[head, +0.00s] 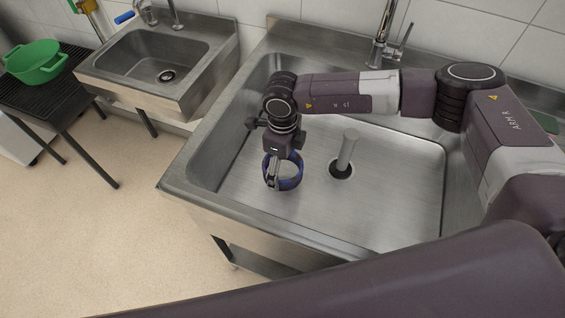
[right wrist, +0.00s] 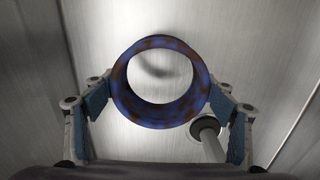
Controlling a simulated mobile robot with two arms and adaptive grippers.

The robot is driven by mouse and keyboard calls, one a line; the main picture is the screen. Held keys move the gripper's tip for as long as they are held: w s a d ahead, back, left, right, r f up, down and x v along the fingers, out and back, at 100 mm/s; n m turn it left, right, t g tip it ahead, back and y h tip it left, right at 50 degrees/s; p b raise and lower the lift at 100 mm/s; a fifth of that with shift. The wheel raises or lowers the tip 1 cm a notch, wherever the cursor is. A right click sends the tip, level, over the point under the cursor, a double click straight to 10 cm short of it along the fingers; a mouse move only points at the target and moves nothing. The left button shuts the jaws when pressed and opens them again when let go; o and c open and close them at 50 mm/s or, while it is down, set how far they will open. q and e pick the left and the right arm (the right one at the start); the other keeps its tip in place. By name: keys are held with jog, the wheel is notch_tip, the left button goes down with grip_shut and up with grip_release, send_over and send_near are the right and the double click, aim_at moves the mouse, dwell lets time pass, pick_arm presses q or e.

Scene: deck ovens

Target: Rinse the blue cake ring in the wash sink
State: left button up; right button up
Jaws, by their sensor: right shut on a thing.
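The blue cake ring (head: 290,185) is in my right gripper (head: 279,165), which points down inside the large steel wash sink (head: 205,203). In the right wrist view, the ring (right wrist: 160,122) sits between the two fingers, and brown patches mottle its blue surface. The ring is above the sink floor; its exact height is hard to tell. A grey standpipe (head: 347,150) stands in the drain to the right of the ring. The sink's tap (head: 385,48) is at the back rim, and no water shows from it. My left gripper is not in view.
A smaller steel basin (head: 185,92) with its own tap stands to the left. A green colander (head: 36,66) sits on a dark rack table (head: 70,70) at the far left. The sink floor right of the standpipe is clear.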

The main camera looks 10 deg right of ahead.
jog(key=shift+f+b, duration=1.45)
jog(key=shift+f, duration=1.35)
notch_tip(320, 180, up, 24)
jog(key=p, duration=1.2)
jog(key=shift+p, duration=0.35)
dwell(0.7)
dwell(1.9)
